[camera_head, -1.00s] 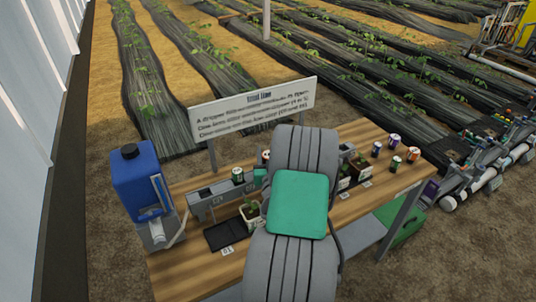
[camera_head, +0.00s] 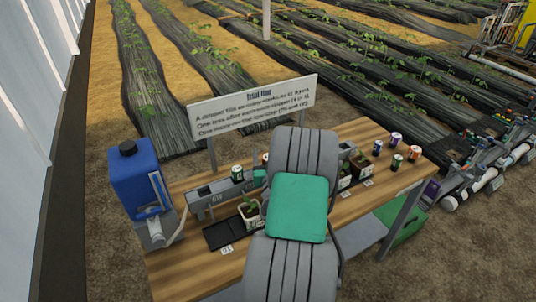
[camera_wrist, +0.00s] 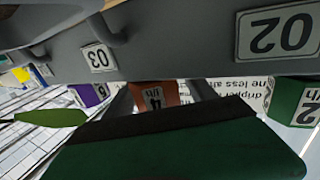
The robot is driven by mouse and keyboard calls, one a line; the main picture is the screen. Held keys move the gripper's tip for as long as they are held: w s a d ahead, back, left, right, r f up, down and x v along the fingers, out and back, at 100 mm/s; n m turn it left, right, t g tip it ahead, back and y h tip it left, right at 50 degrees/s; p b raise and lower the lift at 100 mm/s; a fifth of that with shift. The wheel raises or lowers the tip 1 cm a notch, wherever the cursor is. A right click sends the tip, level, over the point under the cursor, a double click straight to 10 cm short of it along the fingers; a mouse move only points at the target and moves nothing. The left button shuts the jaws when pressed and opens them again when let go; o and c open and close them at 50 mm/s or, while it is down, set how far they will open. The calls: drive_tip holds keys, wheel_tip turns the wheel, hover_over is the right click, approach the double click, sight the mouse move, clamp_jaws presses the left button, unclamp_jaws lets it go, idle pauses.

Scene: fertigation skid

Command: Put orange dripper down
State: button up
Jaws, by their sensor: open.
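The orange dripper (camera_wrist: 155,93), with a label that seems to read 4 l/h, shows in the upside-down wrist view below the grey rail (camera_wrist: 180,45). The rail carries plates 02 and 03. My gripper (camera_wrist: 162,88) is open, with its two grey fingers on either side of the orange dripper. I cannot tell whether they touch it. In the head view a sliver of orange (camera_head: 265,157) shows beside my arm, which hides the gripper and most of the rail's middle.
A green dripper (camera_wrist: 296,100) and a purple dripper (camera_wrist: 88,93) flank the orange one. A blue tank (camera_head: 137,180) stands at the bench's left end. Several drippers stand at the right, including another orange one (camera_head: 414,153). A potted seedling (camera_head: 249,213) is near my arm.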

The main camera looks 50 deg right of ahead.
drive_tip(key=shift+s+a+r+p, duration=0.1)
drive_tip(key=shift+s+r+p, duration=0.15)
drive_tip(key=shift+r+p, duration=0.25)
drive_tip(key=b+v, duration=0.5)
drive_tip(key=v, duration=0.6)
drive_tip(key=shift+r+b, duration=0.1)
drive_tip(key=shift+b, duration=0.25)
drive_tip(key=shift+s+a, duration=0.15)
drive_tip(key=shift+a, duration=0.05)
